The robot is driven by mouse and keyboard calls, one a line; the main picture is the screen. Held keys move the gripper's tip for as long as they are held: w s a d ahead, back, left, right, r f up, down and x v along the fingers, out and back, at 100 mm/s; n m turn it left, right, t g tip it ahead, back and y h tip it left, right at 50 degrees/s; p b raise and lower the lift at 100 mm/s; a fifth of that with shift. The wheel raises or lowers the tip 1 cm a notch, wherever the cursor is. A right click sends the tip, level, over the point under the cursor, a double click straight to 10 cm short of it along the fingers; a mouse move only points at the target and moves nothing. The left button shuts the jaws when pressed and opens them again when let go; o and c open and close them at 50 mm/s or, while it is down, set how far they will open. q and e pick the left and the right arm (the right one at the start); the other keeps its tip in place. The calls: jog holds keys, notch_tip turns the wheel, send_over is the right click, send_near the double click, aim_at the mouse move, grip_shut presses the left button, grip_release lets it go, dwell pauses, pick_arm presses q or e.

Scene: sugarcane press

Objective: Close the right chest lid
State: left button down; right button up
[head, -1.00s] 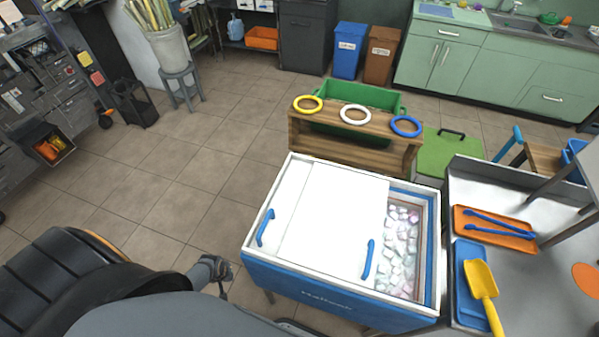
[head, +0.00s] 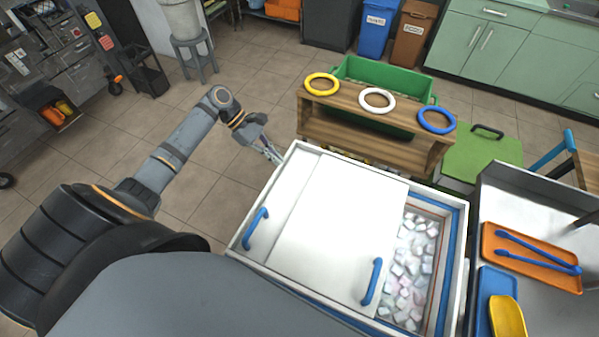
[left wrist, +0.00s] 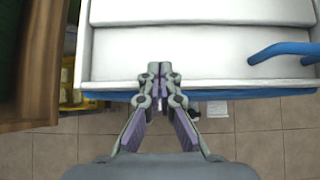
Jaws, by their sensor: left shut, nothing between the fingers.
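The chest (head: 247,249) is a blue and white box with two white sliding lids. The right lid (head: 345,225) has a blue handle (head: 372,282) and sits left of the chest's right end, overlapping the left lid (head: 283,206). Ice cubes (head: 412,265) show in the opening at the right. The left lid's blue handle (head: 256,229) also shows in the left wrist view (left wrist: 285,50). My left gripper (head: 275,155) is shut and empty by the chest's far left corner. In the left wrist view its tips (left wrist: 160,68) are at the chest's rim. My right gripper is not in view.
A wooden stand (head: 365,135) with yellow, white and blue rings is just behind the chest. A counter with an orange tray (head: 530,258), blue tongs and a yellow scoop (head: 507,316) adjoins the right side. Floor to the left is free.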

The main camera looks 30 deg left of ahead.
aim_at(299, 179)
pick_arm(q)
jog(key=x, duration=0.6)
jog(key=d+p, duration=0.1)
jog(key=d, duration=0.2)
jog(key=shift+w+d+r, duration=0.1)
jog(key=shift+d+r, duration=0.05)
jog(key=shift+d, duration=0.2)
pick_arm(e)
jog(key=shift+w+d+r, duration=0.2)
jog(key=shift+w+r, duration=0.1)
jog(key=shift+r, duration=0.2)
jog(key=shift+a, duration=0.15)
